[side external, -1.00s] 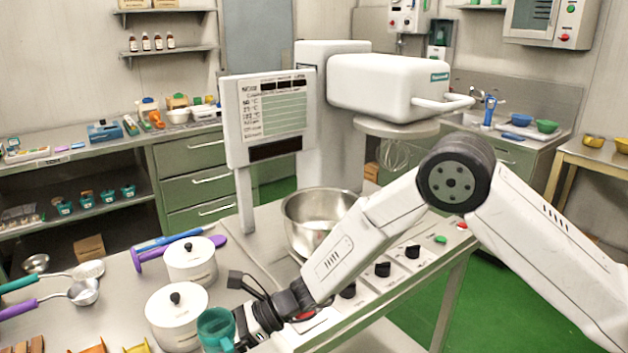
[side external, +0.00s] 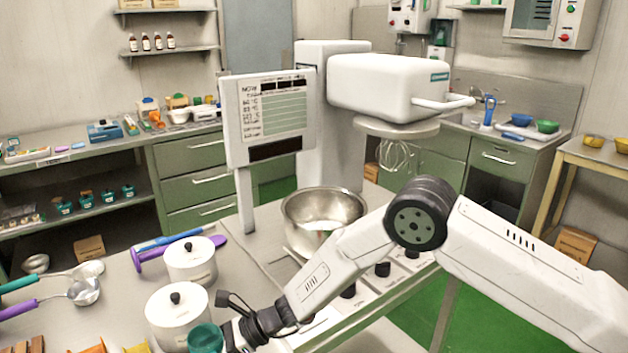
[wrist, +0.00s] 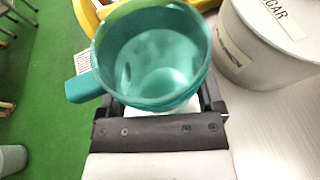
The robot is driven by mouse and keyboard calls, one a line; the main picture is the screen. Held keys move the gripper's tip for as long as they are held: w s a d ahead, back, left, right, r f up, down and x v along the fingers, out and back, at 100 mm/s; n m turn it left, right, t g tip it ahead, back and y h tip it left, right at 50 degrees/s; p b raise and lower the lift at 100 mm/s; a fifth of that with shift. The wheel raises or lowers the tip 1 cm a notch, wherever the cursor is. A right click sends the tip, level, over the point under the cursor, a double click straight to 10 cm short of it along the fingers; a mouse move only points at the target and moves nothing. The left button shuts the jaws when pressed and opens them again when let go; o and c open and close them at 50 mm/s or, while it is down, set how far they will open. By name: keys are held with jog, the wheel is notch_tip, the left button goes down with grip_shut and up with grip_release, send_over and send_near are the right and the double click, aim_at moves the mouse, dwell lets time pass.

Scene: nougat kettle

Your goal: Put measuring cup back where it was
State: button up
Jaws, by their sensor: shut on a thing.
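The teal measuring cup (side external: 206,340) is at the bottom of the side external view, in front of the nearer white canister. In the wrist view the cup (wrist: 152,55) shows from above, looks empty, and its handle points left. My gripper (side external: 236,337) is shut on the cup; in the wrist view the dark jaws (wrist: 160,115) hold its near side. The cup's underside and what lies below it are hidden.
Two white lidded canisters, one near (side external: 176,318) and one farther (side external: 191,262), stand beside the cup. A steel bowl (side external: 322,212) sits under the mixer. Ladles (side external: 84,291) lie at left. Yellow pieces (side external: 136,348) lie at the bottom edge.

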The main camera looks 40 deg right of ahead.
jog(key=shift+f, duration=0.8)
jog(key=shift+f, duration=0.1)
jog(key=o, duration=1.2)
jog(key=shift+c, duration=0.2)
jog(key=v, duration=1.2)
